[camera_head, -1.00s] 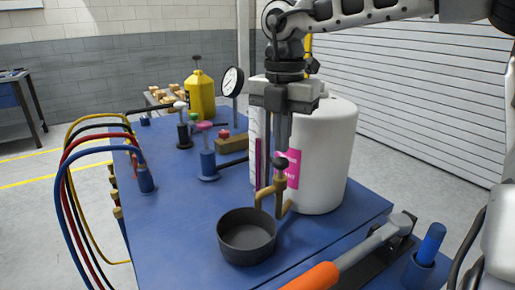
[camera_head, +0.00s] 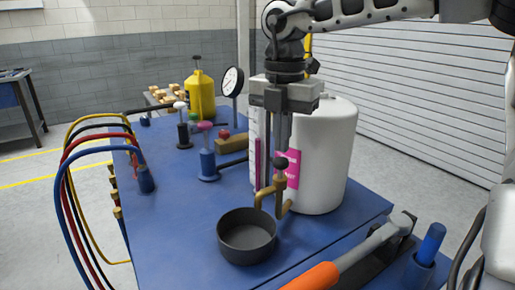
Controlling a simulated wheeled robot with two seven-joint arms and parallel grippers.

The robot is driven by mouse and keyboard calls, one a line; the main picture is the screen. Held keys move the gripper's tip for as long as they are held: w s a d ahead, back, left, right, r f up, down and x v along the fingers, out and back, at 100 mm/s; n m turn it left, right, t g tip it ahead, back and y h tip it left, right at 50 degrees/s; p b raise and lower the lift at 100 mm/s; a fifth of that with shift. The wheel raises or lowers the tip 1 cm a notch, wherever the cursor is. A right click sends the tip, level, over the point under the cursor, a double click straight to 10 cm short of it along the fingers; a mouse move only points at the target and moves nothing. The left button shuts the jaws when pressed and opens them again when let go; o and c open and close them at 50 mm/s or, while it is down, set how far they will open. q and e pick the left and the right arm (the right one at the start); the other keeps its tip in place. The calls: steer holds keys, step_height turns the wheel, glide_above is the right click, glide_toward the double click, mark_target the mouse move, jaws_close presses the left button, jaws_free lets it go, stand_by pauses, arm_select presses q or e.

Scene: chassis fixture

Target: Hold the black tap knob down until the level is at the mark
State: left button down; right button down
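The black tap knob (camera_head: 281,164) sits on top of the brass tap (camera_head: 280,190) in front of the white tank (camera_head: 332,150). My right gripper (camera_head: 281,150) points straight down over the knob, its fingers together. The fingertips are at or just above the knob; I cannot tell whether they touch it. A sight gauge (camera_head: 258,160) with a magenta column stands left of the tap, partly hidden by the gripper; its mark is not clear. A dark round pan (camera_head: 247,238) stands below the tap. I see no stream. My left gripper is out of view.
A blue bench (camera_head: 180,225) carries everything. A pressure dial (camera_head: 232,81), yellow jug (camera_head: 201,95) and valves with coloured knobs stand behind. Hoses (camera_head: 70,200) loop at the left. An orange-handled tool (camera_head: 320,275) and blue peg (camera_head: 431,240) are at front right.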

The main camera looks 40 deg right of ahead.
steer(key=shift+f, duration=0.1)
steer(key=shift+f+b, duration=1.15)
steer(key=shift+f, duration=0.1)
stand_by(5.9)
step_height(320, 180, up, 7)
steer(key=p, duration=0.5)
steer(key=shift+r, duration=0.15)
